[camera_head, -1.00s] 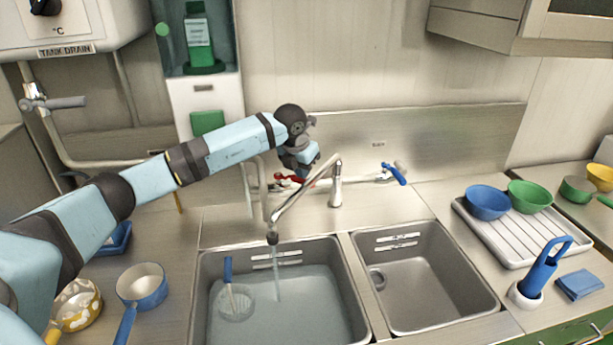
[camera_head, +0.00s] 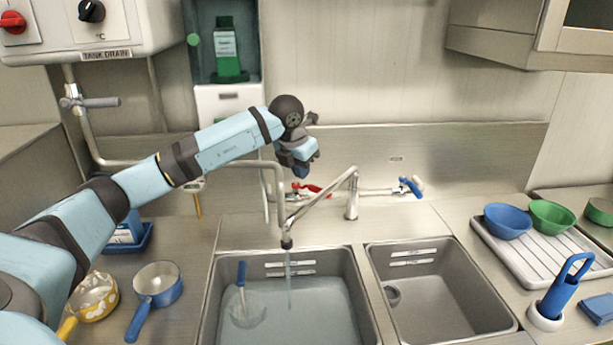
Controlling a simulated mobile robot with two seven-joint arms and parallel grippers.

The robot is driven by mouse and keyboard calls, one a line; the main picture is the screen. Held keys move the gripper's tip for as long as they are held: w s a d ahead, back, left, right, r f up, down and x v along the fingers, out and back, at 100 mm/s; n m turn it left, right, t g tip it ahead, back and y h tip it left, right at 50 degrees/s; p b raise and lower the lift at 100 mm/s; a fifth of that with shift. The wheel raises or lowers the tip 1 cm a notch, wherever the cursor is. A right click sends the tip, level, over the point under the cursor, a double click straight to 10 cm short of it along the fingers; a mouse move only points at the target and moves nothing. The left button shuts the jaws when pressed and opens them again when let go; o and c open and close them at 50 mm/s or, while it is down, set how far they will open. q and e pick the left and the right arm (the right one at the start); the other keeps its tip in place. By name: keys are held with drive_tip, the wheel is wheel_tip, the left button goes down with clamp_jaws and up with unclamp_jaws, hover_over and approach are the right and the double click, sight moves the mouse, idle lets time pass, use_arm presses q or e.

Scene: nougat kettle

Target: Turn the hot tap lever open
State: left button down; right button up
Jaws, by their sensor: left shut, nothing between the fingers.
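The red tap lever (camera_head: 313,190), likely the hot one, sits on the wall pipe left of the faucet (camera_head: 352,197). A blue tap lever (camera_head: 411,186) is on the right side. Water runs from the spout (camera_head: 287,243) into the left basin (camera_head: 330,314). My left gripper (camera_head: 301,171) is shut and empty, pointing down just above and slightly left of the red lever. From this view I cannot tell whether it touches the lever. The wrist hides part of the pipe behind it. My right gripper is not in view.
The right basin (camera_head: 470,318) is empty. A white drying rack (camera_head: 513,256) with a blue bowl (camera_head: 507,221) and a green bowl (camera_head: 552,217) stands at the right. Blue and yellow pans stand at the left. A tank drain valve (camera_head: 90,102) is on the wall.

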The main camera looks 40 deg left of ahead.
sight(310, 188)
use_arm(q)
drive_tip(key=w+f+p, duration=0.2)
drive_tip(key=w+f, duration=0.4)
drive_tip(key=f, duration=0.2)
drive_tip(key=shift+w+f, duration=0.15)
drive_tip(key=shift+f, duration=0.1)
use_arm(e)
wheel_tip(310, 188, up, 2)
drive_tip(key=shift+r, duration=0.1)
use_arm(q)
drive_tip(key=shift+w+d+n, duration=0.1)
drive_tip(key=shift+w+n, duration=0.25)
drive_tip(key=shift+n, duration=0.05)
